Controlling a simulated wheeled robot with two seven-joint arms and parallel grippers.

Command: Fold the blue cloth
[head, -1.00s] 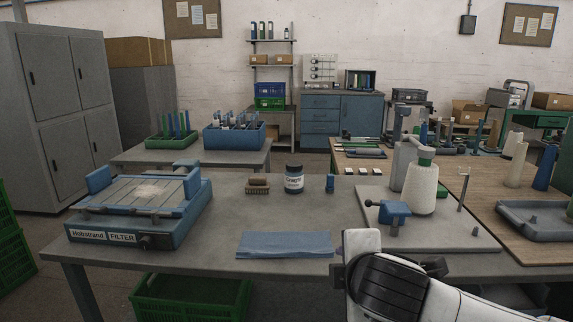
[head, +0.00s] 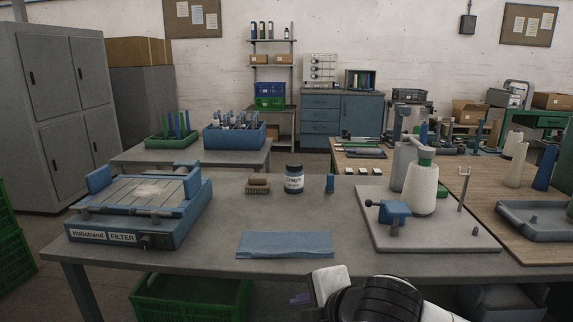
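The blue cloth (head: 285,245) lies on the grey table near its front edge, in the middle of the head view. It is a flat, narrow strip with its long side along the edge, and it looks layered. My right arm comes in at the bottom, just right of and below the cloth. Its gripper (head: 300,299) shows only in part, as dark fingertips left of the white wrist part, below the table's front edge and apart from the cloth. Whether it is open or shut cannot be seen. My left gripper is out of view.
A blue filter unit (head: 130,235) stands left on the table (head: 215,215). A brush (head: 258,186), a labelled jar (head: 293,180) and a small blue piece (head: 330,184) stand behind the cloth. A winder with a white cone (head: 420,190) is at right. The surface around the cloth is clear.

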